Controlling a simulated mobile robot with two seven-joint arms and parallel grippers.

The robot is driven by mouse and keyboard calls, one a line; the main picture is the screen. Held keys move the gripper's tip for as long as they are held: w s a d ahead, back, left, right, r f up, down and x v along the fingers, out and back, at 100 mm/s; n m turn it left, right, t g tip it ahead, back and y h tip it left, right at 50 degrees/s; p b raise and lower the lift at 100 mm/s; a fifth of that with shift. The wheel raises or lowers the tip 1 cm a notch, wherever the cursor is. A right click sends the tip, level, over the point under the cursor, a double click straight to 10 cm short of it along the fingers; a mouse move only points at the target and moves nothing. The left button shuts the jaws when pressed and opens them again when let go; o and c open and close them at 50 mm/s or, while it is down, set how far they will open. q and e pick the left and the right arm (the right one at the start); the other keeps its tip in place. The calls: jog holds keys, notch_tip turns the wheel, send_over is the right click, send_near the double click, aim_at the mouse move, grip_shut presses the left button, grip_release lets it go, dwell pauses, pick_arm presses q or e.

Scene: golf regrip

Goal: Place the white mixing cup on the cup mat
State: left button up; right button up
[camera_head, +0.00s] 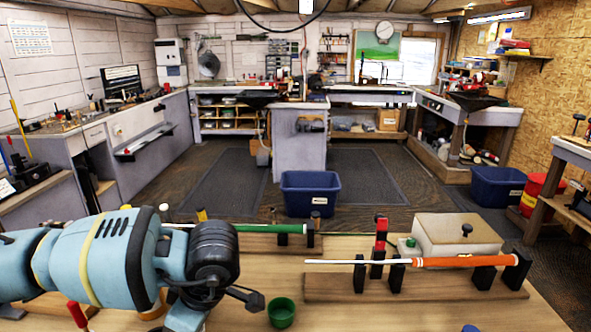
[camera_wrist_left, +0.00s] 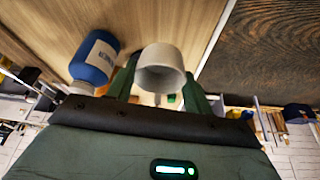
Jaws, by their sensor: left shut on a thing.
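The white mixing cup (camera_wrist_left: 161,66) is between the green fingers of my left gripper (camera_wrist_left: 160,88) in the left wrist view. The gripper is shut on it, and its round opening faces the camera. In the head view my left arm comes in from the left over the workbench and hides the cup. I cannot make out the cup mat in either view. My right gripper is in neither view.
A blue bottle (camera_wrist_left: 95,60) with a white label is beside the cup. A green cup (camera_head: 281,313) stands near the bench's front. A wooden rack (camera_head: 415,288) holds an orange-gripped club (camera_head: 460,261); another rack behind holds a green-gripped club (camera_head: 265,228). A pale box (camera_head: 457,236) is at back right.

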pick_arm(q)
jog(key=m, duration=0.1)
jog(key=a+m+t, duration=0.1)
jog(key=m, duration=0.1)
jog(key=shift+m, duration=0.3)
jog(key=m+t+h, duration=0.1)
jog(key=m, duration=0.1)
jog(key=a+m, duration=0.1)
jog(key=m, duration=0.1)
jog(key=shift+a+r+m+t+h, duration=0.1)
jog(key=shift+m+t+h, duration=0.3)
jog(key=m, duration=0.1)
jog(key=m+h, duration=0.1)
jog(key=m, duration=0.1)
jog(key=shift+s+a+r+t, duration=0.15)
jog(key=shift+a+t, duration=0.15)
jog(key=shift+a, duration=0.05)
jog(key=m, duration=0.1)
jog(key=m+h, duration=0.1)
jog(key=m, duration=0.2)
jog(key=shift+s+a+r+h, duration=0.15)
jog(key=shift+a+r+h, duration=0.05)
jog(key=shift+r+h, duration=0.1)
jog(key=shift+f, duration=0.1)
